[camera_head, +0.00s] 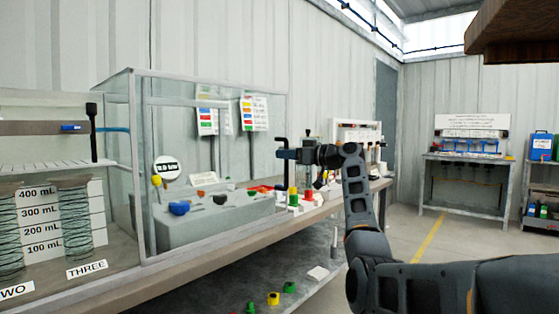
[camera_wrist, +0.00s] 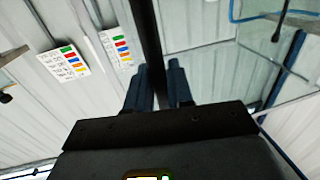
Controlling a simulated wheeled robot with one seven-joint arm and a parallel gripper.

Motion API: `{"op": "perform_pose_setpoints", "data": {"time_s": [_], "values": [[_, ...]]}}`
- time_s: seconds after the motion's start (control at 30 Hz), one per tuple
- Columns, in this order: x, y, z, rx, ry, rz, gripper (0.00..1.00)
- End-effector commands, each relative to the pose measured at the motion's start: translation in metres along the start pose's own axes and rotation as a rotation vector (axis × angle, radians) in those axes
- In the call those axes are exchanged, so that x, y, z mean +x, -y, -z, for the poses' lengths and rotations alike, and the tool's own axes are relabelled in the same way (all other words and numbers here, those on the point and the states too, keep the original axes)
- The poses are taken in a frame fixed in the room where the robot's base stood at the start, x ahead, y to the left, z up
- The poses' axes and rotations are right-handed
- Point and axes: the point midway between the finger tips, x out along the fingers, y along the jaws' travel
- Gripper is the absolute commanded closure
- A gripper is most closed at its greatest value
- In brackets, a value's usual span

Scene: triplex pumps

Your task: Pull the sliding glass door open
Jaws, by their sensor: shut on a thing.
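The glass door (camera_head: 215,160) is the front pane of a grey-framed glass case on the long bench. A black upright handle (camera_head: 281,182) stands at its right end. My gripper (camera_head: 283,153) reaches it from the right and is shut on it. In the wrist view, the black handle (camera_wrist: 150,42) runs up between the two blue-grey fingers of my gripper (camera_wrist: 159,80). Its lower part is hidden by the gripper body. I cannot tell from these frames how far the door stands open.
Inside the case is a grey block (camera_head: 215,222) with coloured knobs. To the left are glass cylinders (camera_head: 74,222) with volume marks. Small coloured parts (camera_head: 293,197) lie on the bench (camera_head: 190,268) by the handle. The floor (camera_head: 440,245) to the right is mostly clear, before a far table (camera_head: 465,160).

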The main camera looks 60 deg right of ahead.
Motion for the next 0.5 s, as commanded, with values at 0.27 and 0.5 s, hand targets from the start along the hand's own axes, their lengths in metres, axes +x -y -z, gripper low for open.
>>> {"op": "perform_pose_setpoints", "data": {"time_s": [0.27,0.5], "values": [[-0.0011,-0.0066,-0.0011,0.0,0.003,0.0,1.0],[-0.001,-0.0065,-0.0012,0.0,0.003,0.0,1.0]]}}
